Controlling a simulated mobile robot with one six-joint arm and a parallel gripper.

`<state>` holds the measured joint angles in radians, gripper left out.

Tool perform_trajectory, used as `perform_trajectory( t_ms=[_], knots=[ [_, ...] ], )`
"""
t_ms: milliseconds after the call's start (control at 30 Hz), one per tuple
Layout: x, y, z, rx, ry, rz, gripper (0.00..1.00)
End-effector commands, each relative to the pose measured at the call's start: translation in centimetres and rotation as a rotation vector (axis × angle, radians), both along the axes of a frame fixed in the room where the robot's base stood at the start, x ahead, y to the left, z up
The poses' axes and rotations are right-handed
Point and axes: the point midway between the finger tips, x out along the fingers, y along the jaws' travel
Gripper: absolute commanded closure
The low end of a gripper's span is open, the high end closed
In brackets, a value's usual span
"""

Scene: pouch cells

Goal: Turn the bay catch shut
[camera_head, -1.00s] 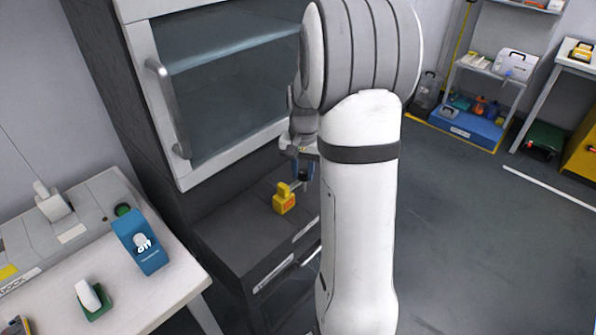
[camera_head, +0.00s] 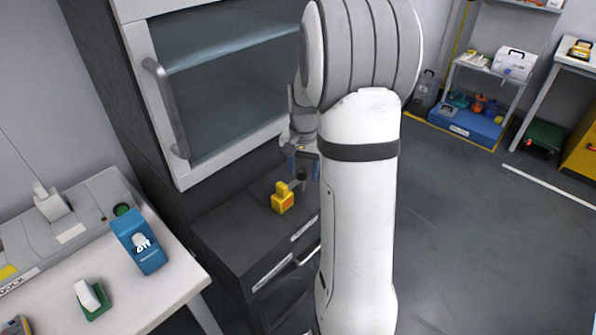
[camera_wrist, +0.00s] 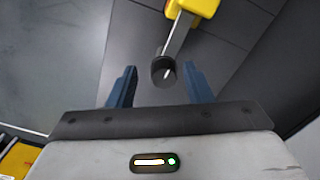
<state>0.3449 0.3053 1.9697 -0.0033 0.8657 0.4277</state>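The bay catch is a yellow block (camera_head: 283,200) on top of the low dark cabinet, with a grey lever ending in a black round knob (camera_head: 301,174). In the wrist view the yellow block (camera_wrist: 200,5) is at the top edge. The lever (camera_wrist: 179,36) runs down from it to the knob (camera_wrist: 162,74). My gripper (camera_wrist: 160,70) is open. Its two blue fingers are on either side of the knob, with a visible gap on each side. In the head view my gripper (camera_head: 304,167) is at the knob, partly hidden by my arm.
A glass-fronted cabinet (camera_head: 215,85) with a bar handle rises behind the low cabinet (camera_head: 225,235). A white table (camera_head: 150,300) at left holds a blue device (camera_head: 138,240) and a green-and-white item (camera_head: 91,298). Open floor (camera_head: 470,240) lies at right.

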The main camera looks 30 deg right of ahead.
Motion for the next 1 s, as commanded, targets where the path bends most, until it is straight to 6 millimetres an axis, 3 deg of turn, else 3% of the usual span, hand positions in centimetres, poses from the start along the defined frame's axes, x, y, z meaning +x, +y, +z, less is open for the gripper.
perform_trajectory(
  t_ms=[267, 700, 1000],
  knots=[
    [0.0, 0.2, 0.3, 0.001, -0.001, 0.002, 0.53],
    [-0.2, 0.1, 6.7, 0.001, -0.002, 0.001, 0.53],
    [-0.3, 0.1, 7.8, 0.001, 0.000, 0.002, 0.53]
  ],
)
